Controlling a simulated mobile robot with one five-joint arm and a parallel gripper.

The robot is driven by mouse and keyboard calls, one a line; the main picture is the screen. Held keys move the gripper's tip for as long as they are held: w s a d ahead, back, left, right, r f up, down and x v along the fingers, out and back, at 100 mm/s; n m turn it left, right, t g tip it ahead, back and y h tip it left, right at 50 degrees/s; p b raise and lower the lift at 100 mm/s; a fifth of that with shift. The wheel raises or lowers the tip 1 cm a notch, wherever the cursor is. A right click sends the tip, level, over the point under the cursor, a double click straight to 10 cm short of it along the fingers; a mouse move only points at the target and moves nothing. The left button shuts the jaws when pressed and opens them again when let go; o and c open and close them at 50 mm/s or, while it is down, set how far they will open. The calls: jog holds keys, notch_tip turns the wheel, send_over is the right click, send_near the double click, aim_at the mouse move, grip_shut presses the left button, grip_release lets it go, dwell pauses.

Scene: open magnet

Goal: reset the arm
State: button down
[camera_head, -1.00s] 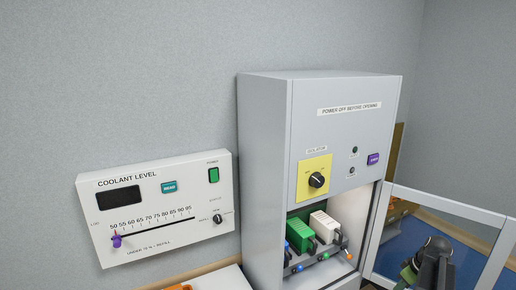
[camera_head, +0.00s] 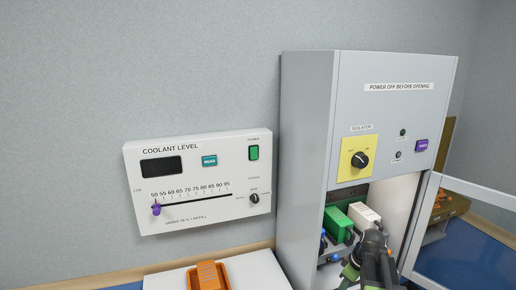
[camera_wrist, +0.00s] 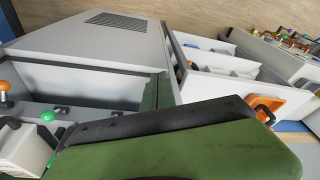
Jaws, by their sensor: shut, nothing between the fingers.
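My arm with its green and black gripper (camera_head: 366,266) shows at the bottom right of the head view, in front of the grey cabinet's (camera_head: 308,150) open lower bay. In the wrist view the green and black body of my gripper (camera_wrist: 165,125) fills the lower middle. The jaws are shut with nothing seen between them; the fingertips are hard to make out. From the head view, I cannot tell whether the arm touches the cabinet.
Inside the bay are a green block (camera_head: 338,222) and a white block (camera_head: 362,214). The clear door (camera_head: 478,235) stands open at right. A coolant panel (camera_head: 200,182) hangs on the wall. An orange object (camera_head: 208,275) sits on a white surface (camera_head: 255,268) below.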

jog(key=s+a+f+m+g+h+b, duration=0.1)
jog(key=s+a+f+m+b, duration=0.1)
jog(key=a, duration=0.6)
jog(key=s+a+f+m+g+b, duration=0.1)
jog(key=s+a+f+m, duration=0.3)
jog(key=s+a+m, duration=0.2)
jog(key=shift+s+a+h+b, duration=0.2)
jog(key=shift+a+h+b, duration=0.2)
jog(key=shift+a, duration=0.65)
dwell(1.8)
jog(key=shift+a, duration=0.1)
